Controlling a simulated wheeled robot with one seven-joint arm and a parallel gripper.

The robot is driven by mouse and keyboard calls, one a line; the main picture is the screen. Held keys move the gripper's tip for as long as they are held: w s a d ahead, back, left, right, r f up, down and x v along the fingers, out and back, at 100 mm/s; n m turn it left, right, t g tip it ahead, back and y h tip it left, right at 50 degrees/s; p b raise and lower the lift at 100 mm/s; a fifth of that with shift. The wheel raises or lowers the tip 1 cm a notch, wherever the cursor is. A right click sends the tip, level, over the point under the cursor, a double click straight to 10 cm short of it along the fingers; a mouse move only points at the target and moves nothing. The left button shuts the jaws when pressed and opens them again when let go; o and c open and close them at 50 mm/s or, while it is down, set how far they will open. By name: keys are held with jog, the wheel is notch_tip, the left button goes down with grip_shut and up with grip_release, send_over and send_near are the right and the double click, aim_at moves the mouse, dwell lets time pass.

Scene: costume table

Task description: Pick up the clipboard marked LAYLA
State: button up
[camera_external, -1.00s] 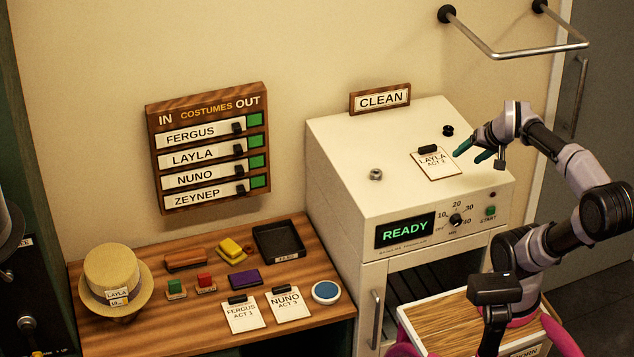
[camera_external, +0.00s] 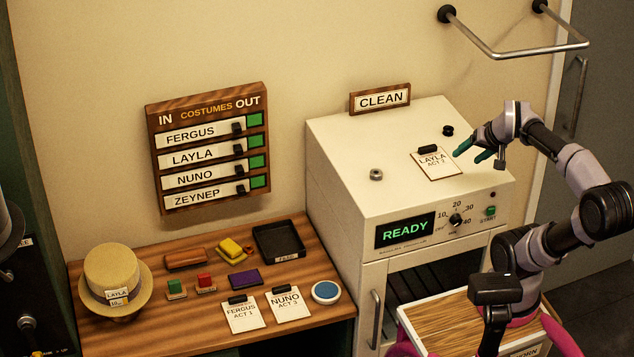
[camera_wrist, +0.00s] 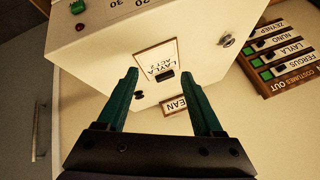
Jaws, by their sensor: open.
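The clipboard marked LAYLA (camera_external: 436,164) lies flat on top of the white cabinet, with a dark clip at its back edge. In the wrist view the clipboard (camera_wrist: 156,60) shows upside down, ahead of and between the green fingers. My gripper (camera_external: 480,152) is open and empty, just right of the clipboard and seemingly above the cabinet top. In the wrist view my gripper (camera_wrist: 163,78) has its fingers spread wide on both sides of the clip. I cannot tell the exact height of the fingertips over the board.
The white cabinet (camera_external: 340,150) has a READY display, a dial and a CLEAN sign (camera_external: 380,98). A metal knob (camera_external: 376,174) and a black knob (camera_external: 447,131) stand on its top. A wall rail (camera_external: 520,52) hangs above. The wooden table (camera_external: 190,335) holds a hat, stamps and two other clipboards.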

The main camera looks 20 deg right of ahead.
aim_at(439, 151)
dwell(0.4)
